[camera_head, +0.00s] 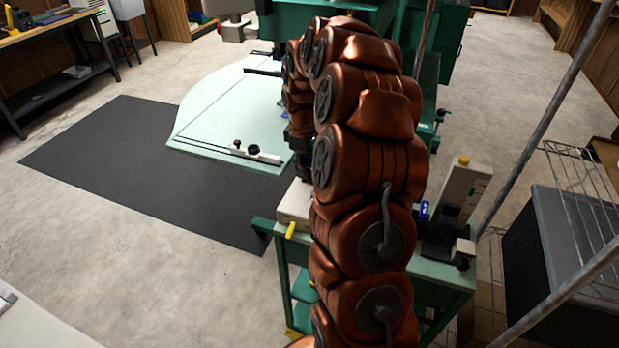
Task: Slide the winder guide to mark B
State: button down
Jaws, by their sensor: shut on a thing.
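My arm rises through the middle of the head view and bends over and down on its far side. My gripper (303,166) is a dark shape low behind the arm, mostly hidden, just above the green machine's bed. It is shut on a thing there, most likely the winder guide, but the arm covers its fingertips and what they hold. A pale block (293,205) with a yellow-tipped lever (291,231) is just below and left of it. Mark B cannot be made out.
A pale green table (215,120) with a small black-knobbed fence (256,152) stands at the left above a dark mat (110,165). A wire rack (575,205) and dark bin (560,265) are at the right. A slanted grey pole (550,105) crosses the right side.

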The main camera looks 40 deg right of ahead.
jog(key=shift+w+d, duration=0.35)
jog(key=shift+d, duration=0.3)
jog(key=c, duration=1.1)
grip_release()
jog(key=shift+r, duration=0.15)
jog(key=shift+r+p, duration=0.5)
jog(key=shift+r, duration=2.4)
